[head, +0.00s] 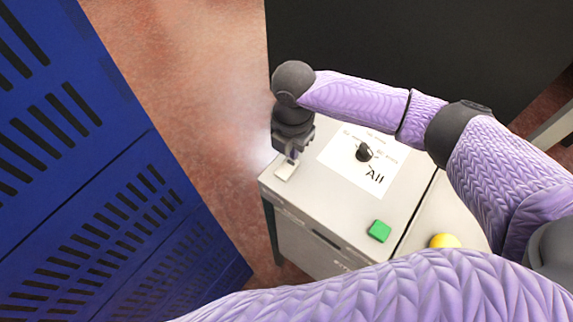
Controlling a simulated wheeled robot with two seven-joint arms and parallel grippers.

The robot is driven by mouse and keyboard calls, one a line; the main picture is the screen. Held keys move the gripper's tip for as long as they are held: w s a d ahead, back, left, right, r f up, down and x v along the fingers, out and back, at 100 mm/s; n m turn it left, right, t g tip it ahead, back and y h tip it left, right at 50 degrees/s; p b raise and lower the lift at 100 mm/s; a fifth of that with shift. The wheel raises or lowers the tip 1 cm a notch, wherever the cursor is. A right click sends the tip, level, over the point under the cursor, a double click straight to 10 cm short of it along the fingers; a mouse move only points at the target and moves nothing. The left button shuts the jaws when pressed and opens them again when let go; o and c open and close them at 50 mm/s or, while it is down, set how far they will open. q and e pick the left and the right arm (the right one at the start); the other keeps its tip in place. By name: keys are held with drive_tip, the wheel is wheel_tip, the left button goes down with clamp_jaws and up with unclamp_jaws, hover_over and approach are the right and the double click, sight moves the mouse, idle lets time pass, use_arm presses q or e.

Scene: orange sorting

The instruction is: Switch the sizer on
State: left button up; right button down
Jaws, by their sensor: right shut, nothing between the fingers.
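The sizer (335,225) is a pale grey box with a flat top. A white label (398,186) on its top reads "All" and has smaller print, partly hidden by my arm. A black knob (364,152) stands on the label. A green button (379,231) sits near the front edge of the top. My right gripper (286,170) points down over the far-left corner of the top, left of the label. It is shut and empty. I cannot tell whether its tips touch the surface. My left gripper is out of view.
Blue slatted crates (110,185) stand on the left, with a strip of reddish floor (195,75) between them and the sizer. A dark panel (420,45) rises behind. A yellow dome (445,241) shows at the right, beyond a seam. My purple sleeves cover the right and bottom.

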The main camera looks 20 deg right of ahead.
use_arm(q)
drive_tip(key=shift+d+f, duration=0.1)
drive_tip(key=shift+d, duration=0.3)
use_arm(e)
drive_tip(key=shift+f, duration=0.15)
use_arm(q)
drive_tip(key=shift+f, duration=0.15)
use_arm(e)
drive_tip(key=shift+f, duration=0.25)
use_arm(q)
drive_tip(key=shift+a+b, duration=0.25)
drive_tip(key=shift+b, duration=0.05)
use_arm(e)
drive_tip(key=shift+f, duration=0.1)
drive_tip(key=shift+f, duration=0.15)
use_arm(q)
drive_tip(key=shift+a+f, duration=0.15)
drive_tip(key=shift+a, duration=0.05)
